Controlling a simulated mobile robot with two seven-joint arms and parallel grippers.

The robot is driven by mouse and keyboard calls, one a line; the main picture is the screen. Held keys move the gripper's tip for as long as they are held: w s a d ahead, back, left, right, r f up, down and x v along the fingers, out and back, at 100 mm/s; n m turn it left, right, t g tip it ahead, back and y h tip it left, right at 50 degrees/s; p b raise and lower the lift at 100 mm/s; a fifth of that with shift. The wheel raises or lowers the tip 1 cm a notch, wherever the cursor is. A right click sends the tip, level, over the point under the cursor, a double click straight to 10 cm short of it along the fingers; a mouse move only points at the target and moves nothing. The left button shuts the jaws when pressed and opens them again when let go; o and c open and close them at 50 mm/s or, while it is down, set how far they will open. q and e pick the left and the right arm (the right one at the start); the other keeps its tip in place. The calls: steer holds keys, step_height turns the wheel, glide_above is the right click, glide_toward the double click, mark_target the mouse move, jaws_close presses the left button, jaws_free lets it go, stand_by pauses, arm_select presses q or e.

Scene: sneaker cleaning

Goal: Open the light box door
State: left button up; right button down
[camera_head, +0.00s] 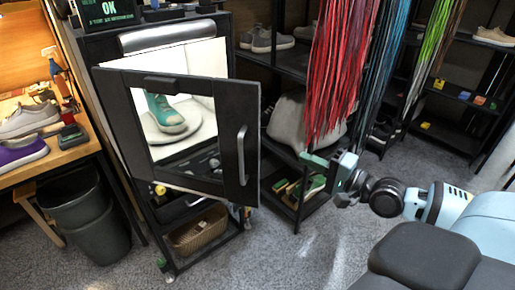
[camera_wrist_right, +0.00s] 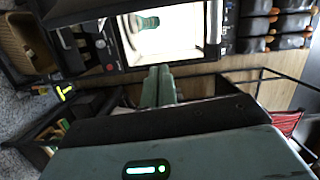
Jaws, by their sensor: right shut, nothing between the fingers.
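The light box door (camera_head: 190,180) is a black frame with a clear window and a silver bar handle (camera_head: 242,155) near its right edge. It stands swung out from the box, with the lit white interior (camera_head: 205,60) showing above it. A teal sneaker (camera_head: 165,112) on a round white stand shows through the window. My right gripper (camera_head: 312,161) is right of the door, apart from the handle. Its fingers (camera_wrist_right: 158,86) are shut and empty in the right wrist view, with the lit interior (camera_wrist_right: 180,40) beyond them. My left gripper is not in view.
Red cords (camera_head: 340,70) hang behind my right gripper, in front of shelves with shoes. A wicker basket (camera_head: 200,230) sits on the shelf below the box. A workbench with shoes and a dark bin (camera_head: 85,215) are at left. Open grey floor (camera_head: 290,260) lies in front.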

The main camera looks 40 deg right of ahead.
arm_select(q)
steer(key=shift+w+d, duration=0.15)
arm_select(e)
steer(key=shift+w+a+r+m, duration=0.15)
steer(key=shift+a+m, duration=0.15)
steer(key=shift+a, duration=0.15)
